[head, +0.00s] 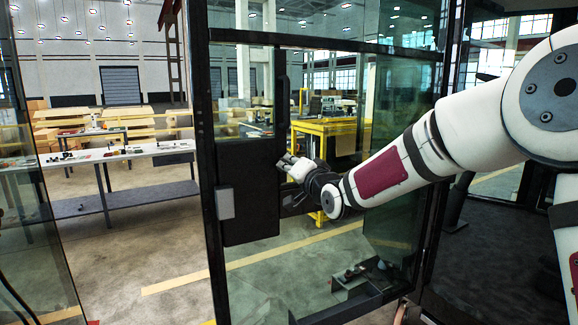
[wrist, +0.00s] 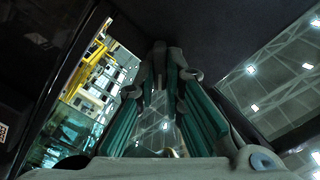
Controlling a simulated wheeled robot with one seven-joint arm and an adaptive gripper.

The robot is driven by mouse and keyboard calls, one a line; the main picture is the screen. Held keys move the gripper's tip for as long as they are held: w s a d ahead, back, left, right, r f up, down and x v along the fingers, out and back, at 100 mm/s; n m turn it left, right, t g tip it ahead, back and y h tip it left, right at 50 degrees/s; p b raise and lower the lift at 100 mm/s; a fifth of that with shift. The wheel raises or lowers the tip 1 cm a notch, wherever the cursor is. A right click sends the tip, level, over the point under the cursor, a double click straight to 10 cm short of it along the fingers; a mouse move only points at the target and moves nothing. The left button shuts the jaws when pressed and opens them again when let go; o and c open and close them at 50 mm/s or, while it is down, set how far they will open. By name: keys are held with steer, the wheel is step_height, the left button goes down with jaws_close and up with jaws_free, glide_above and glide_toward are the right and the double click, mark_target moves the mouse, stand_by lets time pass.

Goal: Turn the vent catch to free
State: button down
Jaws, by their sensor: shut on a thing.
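My gripper (head: 287,164) reaches this panel's right edge from the right. In the wrist view my gripper (wrist: 166,72) points at a dark surface, with its teal-sided fingers close together at the tips. The fingertips are shut on a small dark grey piece (wrist: 158,52), which looks like the vent catch. The fingers hide most of it, and I cannot tell which way it is turned. In the head view the catch is hidden at my gripper.
A pale block (head: 225,203) sits on the black panel's left side. A long grey table (head: 120,155) with small items stands beyond the door. A yellow workbench (head: 322,128) shows through the glass. Dark door posts stand close around my arm.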

steer(key=shift+d+f+m+p, duration=0.1)
steer(key=shift+m+p, duration=0.5)
steer(key=shift+m, duration=1.5)
steer(key=shift+f+m+p, duration=0.1)
steer(key=shift+m+p, duration=0.45)
steer(key=shift+m, duration=1.55)
steer(key=c, duration=1.7)
jaws_free()
steer(key=v, duration=1.2)
